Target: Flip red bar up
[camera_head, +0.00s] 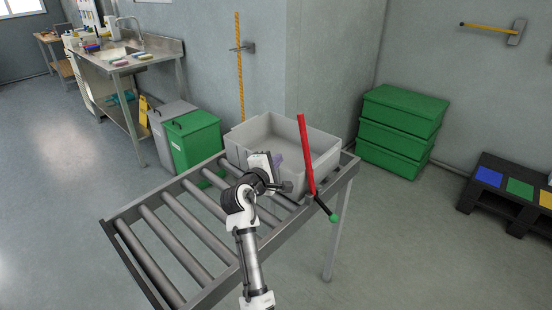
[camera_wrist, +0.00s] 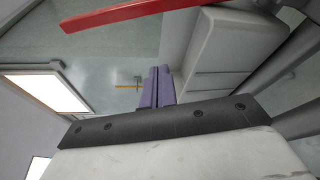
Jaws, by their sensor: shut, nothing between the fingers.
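The red bar (camera_head: 306,150) stands nearly upright at the right side of the roller conveyor, its top leaning slightly left in the head view. Its lower end joins a black lever with a green knob (camera_head: 334,217). The red bar (camera_wrist: 125,12) also crosses the top of the wrist view. My gripper (camera_head: 278,159) is left of the bar, in front of the grey crate, and looks apart from the bar. Its purple fingers (camera_wrist: 158,87) are shut together with nothing between them in the wrist view. My wrist hides part of the crate's front.
The grey crate (camera_head: 250,130) sits at the far end of the roller conveyor (camera_head: 165,230). Green and grey bins (camera_head: 195,140) stand left of it. Stacked green crates (camera_head: 400,130) stand right, by the wall.

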